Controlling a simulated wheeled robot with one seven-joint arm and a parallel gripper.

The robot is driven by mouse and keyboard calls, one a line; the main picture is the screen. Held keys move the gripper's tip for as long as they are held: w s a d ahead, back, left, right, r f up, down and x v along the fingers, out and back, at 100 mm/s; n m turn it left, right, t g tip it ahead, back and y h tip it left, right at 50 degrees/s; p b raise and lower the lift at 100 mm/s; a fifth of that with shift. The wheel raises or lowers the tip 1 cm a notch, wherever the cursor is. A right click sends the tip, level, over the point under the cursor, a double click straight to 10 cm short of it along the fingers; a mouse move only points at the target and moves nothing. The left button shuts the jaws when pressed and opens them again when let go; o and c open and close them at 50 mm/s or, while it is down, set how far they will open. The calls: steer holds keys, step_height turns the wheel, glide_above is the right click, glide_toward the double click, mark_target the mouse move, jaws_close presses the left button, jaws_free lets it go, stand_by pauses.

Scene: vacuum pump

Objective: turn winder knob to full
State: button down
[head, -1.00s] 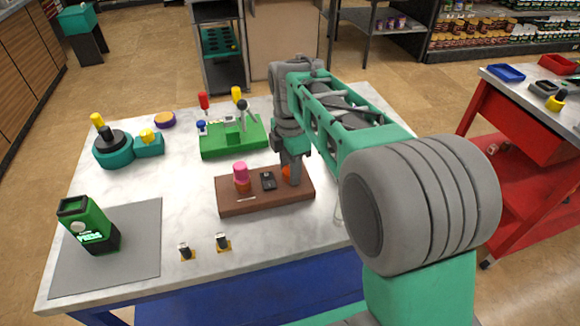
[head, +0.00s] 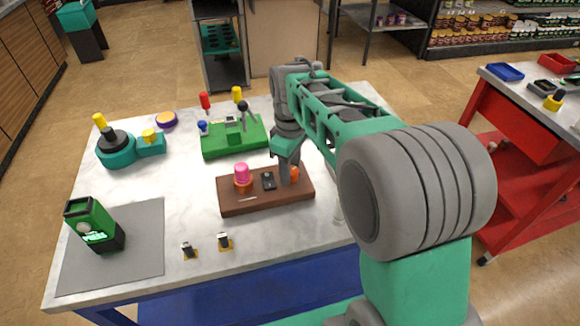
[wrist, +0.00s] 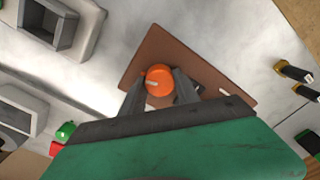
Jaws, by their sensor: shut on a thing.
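The orange winder knob (head: 295,174) stands at the right end of a brown board (head: 231,206) on the table. In the wrist view the knob (wrist: 159,75) is round, with a pale mark on its lower left side. My gripper (head: 289,183) points down over the board, one finger on each side of the knob, shut on it. My gripper's two dark fingers also show in the wrist view (wrist: 158,88). In the head view they hide part of the knob.
A pink-topped knob (head: 242,175) and a black switch (head: 268,181) sit on the same board, left of my gripper. Behind is a green panel with levers (head: 235,140). A teal device (head: 116,152) and a green box (head: 92,225) stand left. Two small switches are in front.

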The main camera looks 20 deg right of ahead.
steer(key=m, duration=0.4)
steer(key=shift+m+p, duration=0.3)
steer(key=m, duration=0.3)
steer(key=shift+m, duration=0.4)
steer(key=m+p, duration=0.1)
steer(key=m, duration=1.2)
steer(key=shift+m+p, duration=0.3)
steer(key=m, duration=0.3)
steer(key=shift+s+m, duration=0.1)
steer(key=shift+m, duration=0.2)
steer(key=m, duration=0.4)
steer(key=shift+m+p, duration=0.35)
steer(key=shift+m, duration=1.85)
